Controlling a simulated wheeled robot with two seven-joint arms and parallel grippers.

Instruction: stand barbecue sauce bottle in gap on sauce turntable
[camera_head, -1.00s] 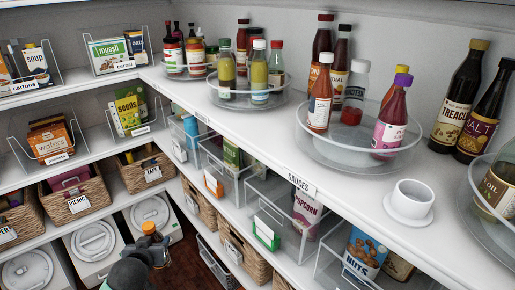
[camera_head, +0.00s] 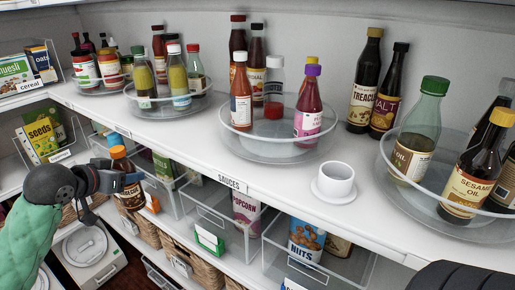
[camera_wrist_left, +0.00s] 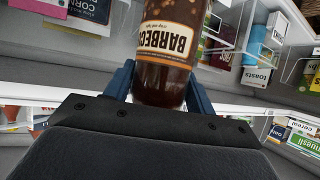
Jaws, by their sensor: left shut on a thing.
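The barbecue sauce bottle (camera_head: 131,194), dark brown with an orange cap, is in my left gripper (camera_head: 128,181) in the head view, upright or nearly so, in front of the shelf edge. In the left wrist view the bottle (camera_wrist_left: 167,55) sits between the two blue fingers of the gripper (camera_wrist_left: 160,85), its label upside down in the picture. The sauce turntable (camera_head: 275,153), a clear round tray above the SAUCES label, stands to the right of the gripper. Several bottles stand on it, with open space at its front between the white-capped red bottle (camera_head: 241,100) and the purple-capped bottle (camera_head: 308,108).
A white cup on a saucer (camera_head: 335,183) stands right of the turntable near the shelf edge. Other turntables with bottles stand left (camera_head: 165,108) and right (camera_head: 400,185). Treacle (camera_head: 365,85) and malt (camera_head: 386,95) bottles stand behind.

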